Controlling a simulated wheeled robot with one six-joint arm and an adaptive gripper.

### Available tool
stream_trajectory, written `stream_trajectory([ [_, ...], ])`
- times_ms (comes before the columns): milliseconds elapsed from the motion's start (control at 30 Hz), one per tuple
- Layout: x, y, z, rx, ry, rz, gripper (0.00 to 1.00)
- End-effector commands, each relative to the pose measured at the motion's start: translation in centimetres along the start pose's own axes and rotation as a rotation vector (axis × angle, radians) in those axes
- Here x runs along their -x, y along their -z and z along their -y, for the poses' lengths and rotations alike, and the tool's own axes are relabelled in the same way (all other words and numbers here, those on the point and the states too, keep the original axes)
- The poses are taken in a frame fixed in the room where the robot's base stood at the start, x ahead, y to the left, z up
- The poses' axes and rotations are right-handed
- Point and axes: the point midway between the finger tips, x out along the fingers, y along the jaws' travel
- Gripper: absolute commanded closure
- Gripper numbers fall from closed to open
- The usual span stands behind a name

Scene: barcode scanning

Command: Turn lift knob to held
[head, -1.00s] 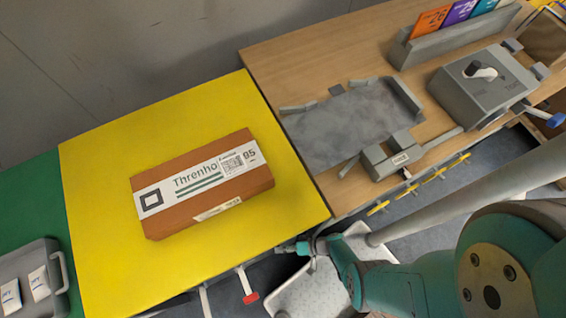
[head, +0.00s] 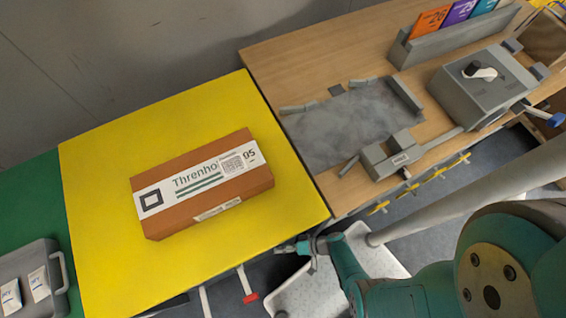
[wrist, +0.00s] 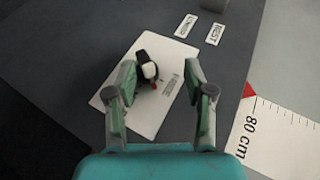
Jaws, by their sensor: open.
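In the wrist view a small knob (wrist: 147,68), black with a white part and a red tip, stands on a white plate (wrist: 150,112) on a dark grey surface. My gripper (wrist: 160,78) is open, with one finger on each side of the knob and a gap to the right finger. The knob sits nearer the left finger; whether that finger touches it I cannot tell. Small print on the plate right of the knob is too blurred to read.
The wrist view shows a "REST" label (wrist: 215,34) and a ruler strip (wrist: 275,135) marked 80 cm. In the head view a brown carton (head: 205,205) lies on a yellow table (head: 110,260). A grey box with a black-and-white knob (head: 480,71) stands on the wooden bench (head: 310,55).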

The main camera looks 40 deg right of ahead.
Motion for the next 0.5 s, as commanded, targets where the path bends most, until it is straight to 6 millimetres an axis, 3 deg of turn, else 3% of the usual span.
stream_trajectory([
  [500, 2.4, 0.8, 4.8, 0.001, 0.005, 0.001, 0.62],
])
